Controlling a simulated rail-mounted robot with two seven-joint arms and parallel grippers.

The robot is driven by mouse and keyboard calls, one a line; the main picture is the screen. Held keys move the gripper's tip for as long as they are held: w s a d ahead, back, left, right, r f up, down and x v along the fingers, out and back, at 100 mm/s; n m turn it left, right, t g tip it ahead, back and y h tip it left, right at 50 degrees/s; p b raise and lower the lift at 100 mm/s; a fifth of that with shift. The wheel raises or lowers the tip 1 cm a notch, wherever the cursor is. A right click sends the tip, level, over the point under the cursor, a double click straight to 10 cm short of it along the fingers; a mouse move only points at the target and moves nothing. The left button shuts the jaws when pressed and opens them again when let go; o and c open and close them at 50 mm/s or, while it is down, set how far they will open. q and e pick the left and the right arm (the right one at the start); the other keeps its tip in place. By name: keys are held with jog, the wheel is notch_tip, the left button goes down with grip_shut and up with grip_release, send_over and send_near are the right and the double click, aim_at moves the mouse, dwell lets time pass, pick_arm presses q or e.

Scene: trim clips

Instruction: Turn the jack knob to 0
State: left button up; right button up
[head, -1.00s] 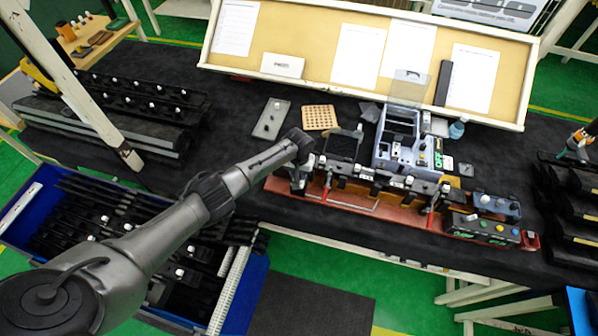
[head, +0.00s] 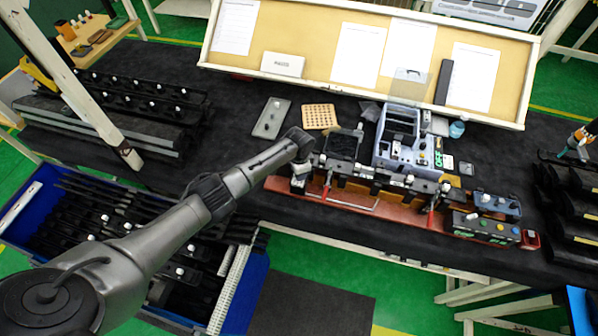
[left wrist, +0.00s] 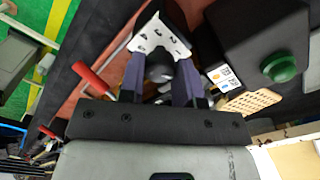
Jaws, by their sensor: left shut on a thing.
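My left gripper (head: 300,182) is at the left end of the long reddish fixture (head: 340,202) on the bench. In the left wrist view, its two fingers (left wrist: 160,76) are closed around a dark round knob (left wrist: 158,73), which I take to be the jack knob. The fingers hide most of it. A white plate with dark marks (left wrist: 160,38) sits just beyond the fingertips; I cannot read the marks or the knob's setting. My right gripper is in neither view.
A red-handled lever (left wrist: 93,78) is beside the fingers, and a black block with a green button (left wrist: 283,68) is on the other side. A grey machine (head: 393,155) stands behind the fixture. A blue bin (head: 255,285) is below left.

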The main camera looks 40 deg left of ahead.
pick_arm(q)
jog(key=m, duration=0.3)
jog(key=shift+r+m, duration=0.1)
jog(key=shift+m, duration=0.6)
jog(key=shift+w, duration=0.1)
jog(key=o, duration=0.9)
jog(key=shift+o, duration=0.2)
notch_tip(320, 180, up, 14)
jog(key=shift+b, duration=0.45)
